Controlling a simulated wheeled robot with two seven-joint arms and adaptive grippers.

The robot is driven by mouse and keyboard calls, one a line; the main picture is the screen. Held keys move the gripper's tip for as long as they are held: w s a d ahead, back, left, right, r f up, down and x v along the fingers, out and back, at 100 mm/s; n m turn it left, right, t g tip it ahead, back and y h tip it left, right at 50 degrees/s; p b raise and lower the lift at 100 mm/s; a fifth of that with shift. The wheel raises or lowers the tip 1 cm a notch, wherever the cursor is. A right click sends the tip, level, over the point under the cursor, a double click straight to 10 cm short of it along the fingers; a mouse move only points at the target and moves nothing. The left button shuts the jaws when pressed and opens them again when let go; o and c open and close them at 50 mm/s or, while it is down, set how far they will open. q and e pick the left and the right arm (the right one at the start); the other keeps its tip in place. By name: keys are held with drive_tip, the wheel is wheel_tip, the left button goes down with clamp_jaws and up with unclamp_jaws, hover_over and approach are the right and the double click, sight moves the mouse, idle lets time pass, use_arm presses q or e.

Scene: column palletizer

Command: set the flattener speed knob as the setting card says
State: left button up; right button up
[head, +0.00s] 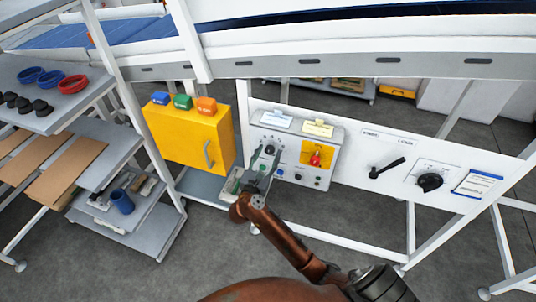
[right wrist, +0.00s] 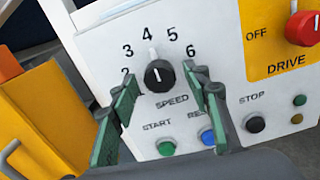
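The black speed knob (right wrist: 158,75) is on the grey control box (head: 332,150), with numbers 2 to 6 visible around it and SPEED printed below. Its white mark points up, near the 4. The knob also shows small in the head view (head: 270,149). My right gripper (right wrist: 162,108) is open, its green-padded fingers apart, one to each side of the knob in the picture; I cannot tell whether they touch it. A blue-edged card (head: 277,120) and a yellow-edged card (head: 318,128) stand on the box; their writing is too small to read. My left gripper is not in view.
A red DRIVE switch (right wrist: 303,28) on a yellow plate is right of the knob. Push buttons, including green START (right wrist: 166,149) and black STOP (right wrist: 255,124), are below. A yellow cabinet (head: 185,140) stands left. A black lever (head: 387,168) and another dial (head: 430,182) are farther right.

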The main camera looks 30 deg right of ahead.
drive_tip(key=c, duration=1.1)
drive_tip(key=shift+r+n+p, duration=0.1)
drive_tip(key=shift+n+p, duration=0.9)
drive_tip(key=shift+p, duration=0.25)
drive_tip(key=n+p, duration=0.3)
drive_tip(key=p, duration=0.1)
drive_tip(key=shift+n, duration=0.4)
drive_tip(key=shift+s+n+p, duration=0.1)
drive_tip(key=shift+n+p, duration=1)
drive_tip(key=shift+p, duration=0.15)
